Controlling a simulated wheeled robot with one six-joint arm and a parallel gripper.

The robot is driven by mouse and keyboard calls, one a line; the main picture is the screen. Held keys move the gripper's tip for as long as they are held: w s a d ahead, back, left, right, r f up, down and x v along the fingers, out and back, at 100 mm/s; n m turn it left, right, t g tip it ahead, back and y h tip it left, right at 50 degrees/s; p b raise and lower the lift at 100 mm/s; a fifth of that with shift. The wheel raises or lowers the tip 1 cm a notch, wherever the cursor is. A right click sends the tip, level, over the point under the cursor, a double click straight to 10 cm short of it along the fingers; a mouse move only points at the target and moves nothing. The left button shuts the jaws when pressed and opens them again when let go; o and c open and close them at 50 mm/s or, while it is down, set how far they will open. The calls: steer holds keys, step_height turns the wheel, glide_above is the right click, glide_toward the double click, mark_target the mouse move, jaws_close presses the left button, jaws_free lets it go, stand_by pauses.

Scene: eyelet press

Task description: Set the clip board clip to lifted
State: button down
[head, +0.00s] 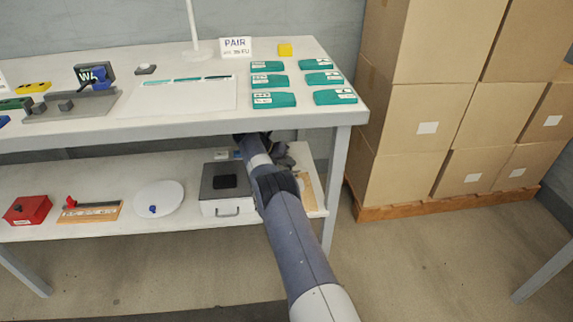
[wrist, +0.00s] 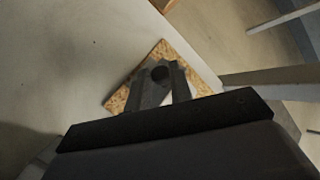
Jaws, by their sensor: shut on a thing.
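The clip board is a brown speckled board (wrist: 200,66) on the lower shelf. In the head view, a strip of the board (head: 309,192) shows at the shelf's right end, beside my arm. My gripper (wrist: 161,82) is over the board in the wrist view, with its fingers shut on a dark rounded part, which looks like the clip (wrist: 160,73). A pale patch shows on the board beside the fingers. The fingers hide most of the clip, and I cannot tell whether it is lifted or down.
A grey-lidded white box (head: 222,188) stands left of my arm on the lower shelf (head: 110,220). Further left are a white disc (head: 159,199), a red-handled lever board (head: 92,211) and a red box (head: 27,209). The tabletop is above my arm. A table leg (head: 336,185) stands to the right.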

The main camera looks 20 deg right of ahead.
stand_by(0.4)
steer(key=c, duration=1.3)
jaws_free()
steer(key=shift+r, duration=0.1)
steer(key=p+v, duration=0.2)
steer(key=v, duration=0.8)
steer(key=shift+a+r+p, duration=0.2)
steer(key=shift+r+p, duration=0.05)
steer(key=shift+p, duration=0.1)
